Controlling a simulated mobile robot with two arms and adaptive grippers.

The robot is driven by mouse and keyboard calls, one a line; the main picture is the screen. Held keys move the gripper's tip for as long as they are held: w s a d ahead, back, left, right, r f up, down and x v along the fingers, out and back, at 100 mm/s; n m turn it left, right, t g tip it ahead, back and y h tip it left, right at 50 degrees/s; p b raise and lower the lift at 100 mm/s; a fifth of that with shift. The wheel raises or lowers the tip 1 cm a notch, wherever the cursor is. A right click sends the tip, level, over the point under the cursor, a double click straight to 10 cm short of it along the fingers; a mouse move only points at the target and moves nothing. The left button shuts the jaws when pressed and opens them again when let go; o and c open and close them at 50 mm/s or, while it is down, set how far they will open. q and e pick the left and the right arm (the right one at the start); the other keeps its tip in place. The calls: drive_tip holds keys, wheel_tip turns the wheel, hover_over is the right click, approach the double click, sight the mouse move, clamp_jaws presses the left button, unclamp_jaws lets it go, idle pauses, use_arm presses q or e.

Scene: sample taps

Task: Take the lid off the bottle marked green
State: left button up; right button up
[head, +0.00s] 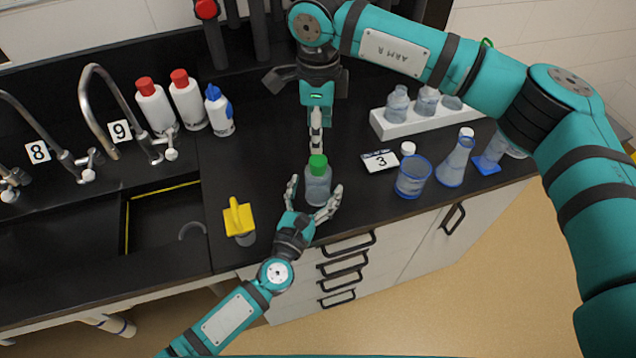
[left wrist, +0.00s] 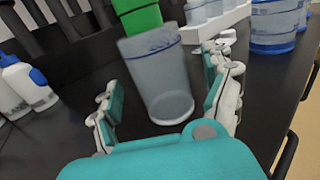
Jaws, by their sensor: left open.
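The bottle marked green (head: 317,188) is clear, with a green lid (head: 318,163) on top, and stands on the black bench near its front edge. My left gripper (head: 312,195) is open, with one finger on each side of the bottle. In the left wrist view the bottle (left wrist: 160,78) stands between the spread fingers, with gaps on both sides; its green lid (left wrist: 138,14) is cut off by the top edge. My right gripper (head: 317,146) points down just above the lid. Its fingers show as one narrow shape, and I cannot tell whether they touch the lid.
A yellow object (head: 239,217) stands left of the bottle. Red-capped bottles (head: 187,103) stand by the sink.

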use_arm(q)
drive_tip(key=shift+x, duration=1.3)
drive_tip(key=shift+c, duration=0.3)
clamp_jaws()
